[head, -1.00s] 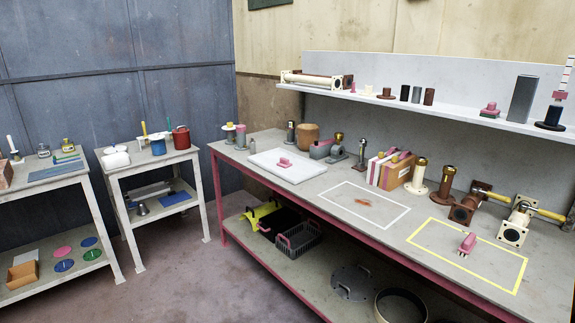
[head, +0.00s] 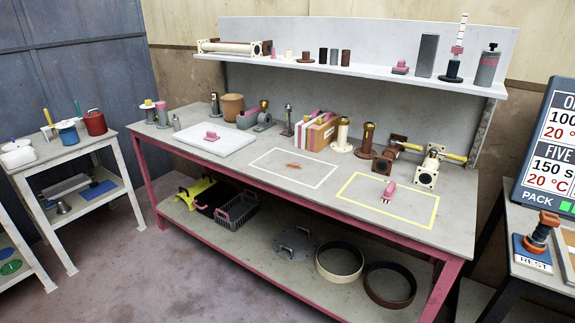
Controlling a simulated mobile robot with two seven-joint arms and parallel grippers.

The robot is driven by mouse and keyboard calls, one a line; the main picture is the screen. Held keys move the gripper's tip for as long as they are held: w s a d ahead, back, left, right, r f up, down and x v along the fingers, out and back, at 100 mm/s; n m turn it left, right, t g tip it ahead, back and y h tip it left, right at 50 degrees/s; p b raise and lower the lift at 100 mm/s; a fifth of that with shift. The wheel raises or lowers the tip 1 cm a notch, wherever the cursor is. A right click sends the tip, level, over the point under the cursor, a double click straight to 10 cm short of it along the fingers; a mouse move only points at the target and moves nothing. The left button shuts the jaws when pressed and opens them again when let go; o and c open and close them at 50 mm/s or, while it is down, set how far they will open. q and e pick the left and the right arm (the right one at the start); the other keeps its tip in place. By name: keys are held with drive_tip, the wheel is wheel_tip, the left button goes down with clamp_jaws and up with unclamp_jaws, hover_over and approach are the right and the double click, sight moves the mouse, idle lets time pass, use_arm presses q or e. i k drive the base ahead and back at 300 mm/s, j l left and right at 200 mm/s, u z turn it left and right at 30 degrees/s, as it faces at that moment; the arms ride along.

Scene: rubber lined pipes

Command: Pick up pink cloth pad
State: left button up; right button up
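Several small pink items are in view, and I cannot tell for sure which is the cloth pad. One pink block with a raised grip (head: 212,136) lies on the white slab (head: 190,140) at the bench's left. A pink piece with a bristled-looking end (head: 389,190) is inside the yellow outlined rectangle (head: 345,187). A pink item on a greenish base (head: 400,67) sits on the upper shelf. Neither of my grippers is in view.
The bench (head: 255,160) has a white outlined rectangle (head: 328,178) with a reddish-brown smear (head: 295,165). Flanged pipe pieces (head: 428,168) stand at its back right. A side table with a REST stand (head: 533,250) is at right. The floor in front is clear.

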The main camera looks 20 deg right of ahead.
sight(211, 137)
drive_tip(key=i+z, duration=0.1)
drive_tip(key=z, duration=0.45)
drive_tip(key=i+j+z, duration=0.5)
drive_tip(key=j+z, duration=0.15)
drive_tip(key=i+j+z, duration=0.1)
drive_tip(key=j, duration=0.2)
drive_tip(key=i+j, duration=0.15)
drive_tip(key=j, duration=0.2)
drive_tip(key=i+j+z, duration=0.15)
drive_tip(key=j, duration=0.2)
drive_tip(key=i+j, duration=0.15)
drive_tip(key=j, duration=0.2)
drive_tip(key=i+j, duration=0.1)
drive_tip(key=j, duration=0.25)
drive_tip(key=i+j, duration=0.15)
drive_tip(key=j, duration=0.15)
drive_tip(key=i+j, duration=0.15)
drive_tip(key=j, duration=0.2)
drive_tip(key=i+j, duration=0.1)
drive_tip(key=j, duration=0.25)
